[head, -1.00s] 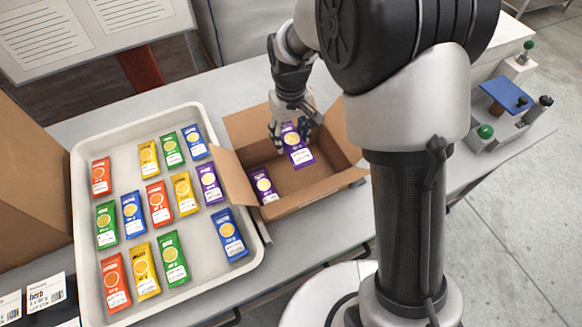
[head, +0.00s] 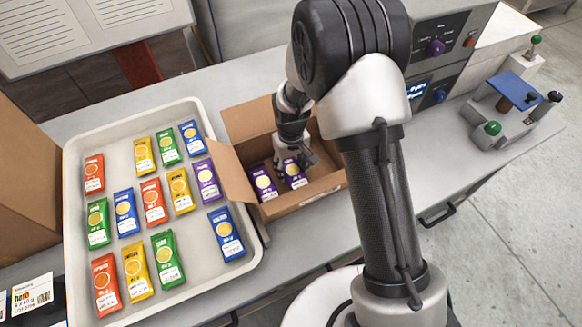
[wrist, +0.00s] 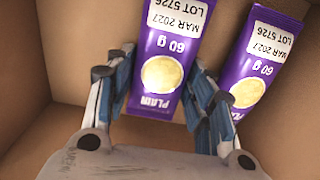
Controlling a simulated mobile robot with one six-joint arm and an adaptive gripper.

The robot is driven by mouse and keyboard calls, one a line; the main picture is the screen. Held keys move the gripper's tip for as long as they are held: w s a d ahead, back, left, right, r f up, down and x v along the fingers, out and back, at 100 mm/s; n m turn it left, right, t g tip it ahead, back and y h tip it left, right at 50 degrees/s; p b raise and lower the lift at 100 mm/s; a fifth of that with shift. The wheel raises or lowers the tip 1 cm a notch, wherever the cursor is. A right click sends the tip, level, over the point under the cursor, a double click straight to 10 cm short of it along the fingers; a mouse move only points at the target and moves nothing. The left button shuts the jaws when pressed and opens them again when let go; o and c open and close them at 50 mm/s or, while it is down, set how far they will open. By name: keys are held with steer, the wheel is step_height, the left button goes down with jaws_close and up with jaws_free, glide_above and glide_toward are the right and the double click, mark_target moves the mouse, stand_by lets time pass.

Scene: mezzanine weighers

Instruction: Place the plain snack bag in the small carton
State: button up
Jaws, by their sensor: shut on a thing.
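My gripper (head: 294,158) is down inside the small carton (head: 331,183), shut on a purple plain snack bag (head: 295,177). In the wrist view the held bag (wrist: 168,50) sits between the fingers, with "PLAIN" and "60 g" showing. A second purple bag (head: 263,186) lies in the carton to its left; it shows at the right of the wrist view (wrist: 262,60). The two bags are side by side. I cannot tell whether the held bag touches the carton floor. A third purple bag (head: 206,181) lies in the white tray (head: 160,304).
The tray left of the carton holds several red, yellow, green and blue bags. The carton's open left flap (head: 230,172) leans toward the tray. A blue-topped device (head: 515,90) stands at right. A brown box (head: 28,180) is at far left.

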mark_target(291, 167)
steer(key=shift+r, duration=0.15)
steer(key=o, duration=0.6)
steer(key=shift+f, duration=0.25)
steer(key=o, duration=0.5)
steer(key=shift+c, duration=0.2)
steer(key=shift+r, duration=0.1)
step_height(291, 167, up, 12)
steer(key=p, duration=0.3)
steer(key=shift+r, duration=0.2)
